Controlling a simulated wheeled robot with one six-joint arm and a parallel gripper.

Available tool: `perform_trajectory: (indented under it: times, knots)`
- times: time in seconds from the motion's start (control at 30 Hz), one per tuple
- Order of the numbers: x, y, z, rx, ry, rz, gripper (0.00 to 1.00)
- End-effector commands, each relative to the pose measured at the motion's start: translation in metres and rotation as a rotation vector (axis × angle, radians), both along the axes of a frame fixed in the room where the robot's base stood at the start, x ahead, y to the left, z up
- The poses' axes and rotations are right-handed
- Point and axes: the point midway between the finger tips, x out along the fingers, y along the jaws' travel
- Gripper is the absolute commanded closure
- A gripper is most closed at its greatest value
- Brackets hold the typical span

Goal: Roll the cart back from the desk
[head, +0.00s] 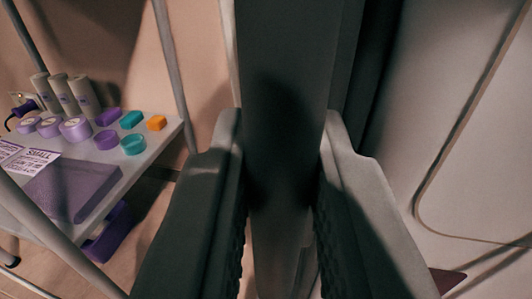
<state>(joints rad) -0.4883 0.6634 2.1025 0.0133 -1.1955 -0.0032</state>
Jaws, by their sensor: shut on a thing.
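My gripper (283,150) reaches forward in the head view, with one finger on each side of a broad dark grey upright post (295,60). It is shut on this post, which runs from the top of the picture down between the fingers. The post may be part of the cart, but its base and what it joins are hidden, so I cannot tell. No whole cart and no clear desk show.
A purple bin (110,235) is below. A large pale panel (455,130) fills the right.

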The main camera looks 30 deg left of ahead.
Motion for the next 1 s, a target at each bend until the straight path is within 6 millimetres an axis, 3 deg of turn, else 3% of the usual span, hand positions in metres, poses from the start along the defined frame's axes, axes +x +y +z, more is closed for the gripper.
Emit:
perform_trajectory:
  times: [0.1, 0.4, 0.63, 1.0]
  knots:
    - [-0.008, 0.024, 0.000, 0.000, 0.000, 0.006, 1.00]
    - [-0.019, 0.065, 0.001, 0.000, -0.001, 0.005, 1.00]
    - [-0.023, 0.080, 0.000, 0.000, 0.000, 0.002, 1.00]
    - [-0.024, 0.084, 0.000, 0.000, 0.000, -0.001, 1.00]
